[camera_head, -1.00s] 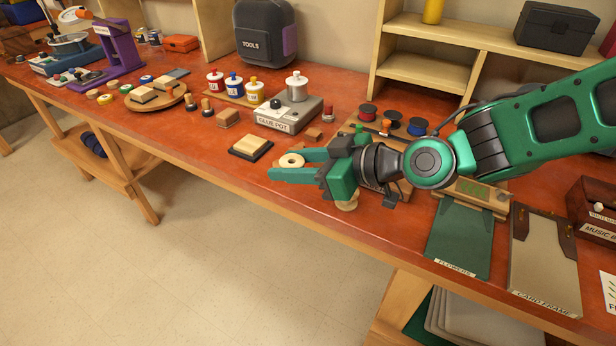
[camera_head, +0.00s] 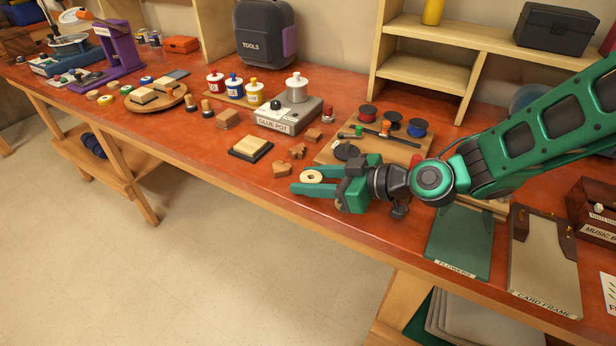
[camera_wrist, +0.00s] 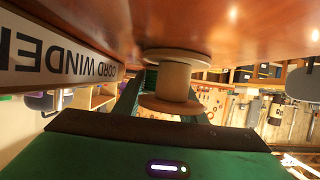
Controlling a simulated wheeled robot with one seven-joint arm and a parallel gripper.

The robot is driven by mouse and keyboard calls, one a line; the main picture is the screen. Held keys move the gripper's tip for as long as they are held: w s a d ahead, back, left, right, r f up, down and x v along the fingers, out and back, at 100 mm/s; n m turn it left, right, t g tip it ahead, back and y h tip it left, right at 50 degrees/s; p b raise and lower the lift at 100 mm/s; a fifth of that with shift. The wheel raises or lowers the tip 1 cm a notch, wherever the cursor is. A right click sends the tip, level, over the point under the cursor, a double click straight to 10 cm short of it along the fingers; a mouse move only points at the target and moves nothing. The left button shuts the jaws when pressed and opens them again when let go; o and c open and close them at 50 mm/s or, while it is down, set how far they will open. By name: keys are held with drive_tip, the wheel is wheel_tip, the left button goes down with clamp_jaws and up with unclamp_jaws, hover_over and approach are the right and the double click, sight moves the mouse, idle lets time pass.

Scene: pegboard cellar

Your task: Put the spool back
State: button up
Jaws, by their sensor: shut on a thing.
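A pale wooden spool (camera_head: 312,176) is between the fingers of my gripper (camera_head: 308,183), near the front edge of the red-brown workbench. My gripper is shut on it. In the wrist view the spool (camera_wrist: 172,82) shows side-on, with a flange at each end and a bare core. Its far flange is close to the bench top; I cannot tell whether they touch. A "CORD WINDER" label (camera_wrist: 62,62) shows upside down in the wrist view.
Small brown wooden pieces (camera_head: 282,169) and a dark pad with a wooden block (camera_head: 251,148) lie left of the board. The glue pot (camera_head: 284,118) stands behind. The green Flowers board (camera_head: 459,240) and card frame (camera_head: 545,258) are at the right front edge.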

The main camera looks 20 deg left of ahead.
drive_tip(key=o, duration=1.1)
drive_tip(key=shift+f, duration=0.1)
drive_tip(key=v, duration=1.2)
drive_tip(key=shift+d, duration=0.1)
